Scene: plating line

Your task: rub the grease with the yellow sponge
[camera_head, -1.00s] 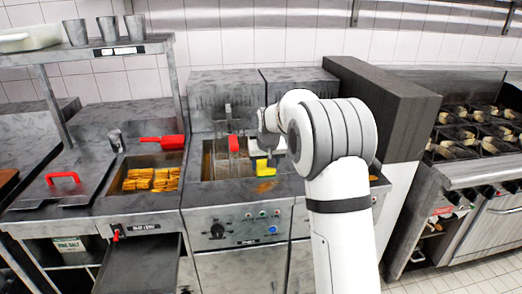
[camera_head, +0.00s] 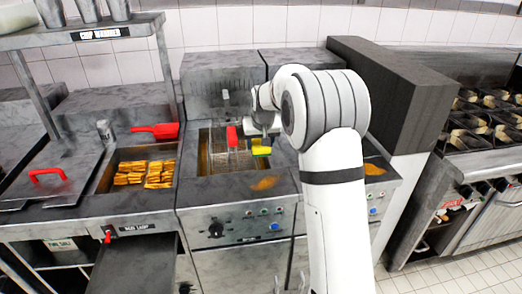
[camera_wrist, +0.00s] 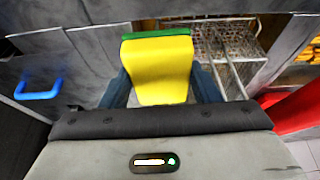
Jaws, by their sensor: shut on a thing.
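My gripper (camera_head: 262,138) is shut on the yellow sponge (camera_head: 261,149), which has a green layer. In the wrist view the sponge (camera_wrist: 162,72) sits between the two dark fingers, green edge at the far end. An orange-brown grease patch (camera_head: 265,183) lies on the steel front ledge of the fryer, nearer the camera than the sponge. The sponge appears apart from it, over the fryer's vat. A second brownish patch (camera_head: 373,169) shows on the ledge to the right, partly beside my arm. No grease is clear in the wrist view.
A wire fryer basket (camera_head: 232,160) with a red handle (camera_head: 232,136) is just left of the sponge. A chip tray (camera_head: 145,173) and a red scoop (camera_head: 157,130) are further left. A dark tall block (camera_head: 390,85) stands behind my arm on the right.

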